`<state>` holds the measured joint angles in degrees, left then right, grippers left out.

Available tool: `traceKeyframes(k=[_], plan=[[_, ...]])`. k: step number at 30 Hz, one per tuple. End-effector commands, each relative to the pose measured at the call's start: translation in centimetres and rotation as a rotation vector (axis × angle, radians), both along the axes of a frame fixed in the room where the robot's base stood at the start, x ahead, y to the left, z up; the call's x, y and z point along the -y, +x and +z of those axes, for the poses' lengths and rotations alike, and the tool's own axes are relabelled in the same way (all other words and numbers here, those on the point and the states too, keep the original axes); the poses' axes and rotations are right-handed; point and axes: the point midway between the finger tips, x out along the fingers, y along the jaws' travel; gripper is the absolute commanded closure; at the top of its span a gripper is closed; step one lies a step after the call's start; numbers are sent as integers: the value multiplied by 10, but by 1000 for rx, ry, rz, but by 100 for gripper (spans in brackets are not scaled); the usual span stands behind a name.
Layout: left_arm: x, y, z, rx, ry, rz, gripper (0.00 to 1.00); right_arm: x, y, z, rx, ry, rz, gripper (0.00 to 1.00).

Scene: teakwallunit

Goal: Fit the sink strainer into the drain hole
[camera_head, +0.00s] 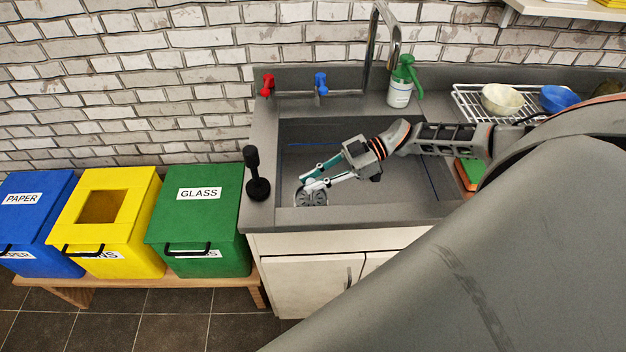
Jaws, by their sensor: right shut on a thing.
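The sink strainer (311,199) is a round, grey, slotted disc low in the front left part of the grey sink (385,190). My right gripper (308,187) reaches into the sink from the right. Its fingertips point down and left, and they are shut on the strainer's top. The drain hole does not show apart from the strainer. I cannot tell whether the strainer sits in the hole or is held just above it. My left gripper is out of view.
A black plunger (256,175) stands left of the sink. Red (268,85) and blue (321,84) taps, the spout (370,45) and a green-topped bottle (400,85) stand behind. A dish rack (468,103) with bowls is at right. My large arm link covers the lower right.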

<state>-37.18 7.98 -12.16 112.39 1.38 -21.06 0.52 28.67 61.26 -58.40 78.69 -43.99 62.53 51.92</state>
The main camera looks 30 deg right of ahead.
Motion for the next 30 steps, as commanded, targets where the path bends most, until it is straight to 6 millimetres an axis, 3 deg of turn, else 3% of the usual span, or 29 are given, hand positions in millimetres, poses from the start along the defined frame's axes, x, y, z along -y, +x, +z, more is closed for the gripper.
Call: traceKeyframes(k=[14,30], plan=[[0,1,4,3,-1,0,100,0,0,0,0,0,0,100],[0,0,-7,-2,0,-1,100,0,0,-12,0,1,0,100]])
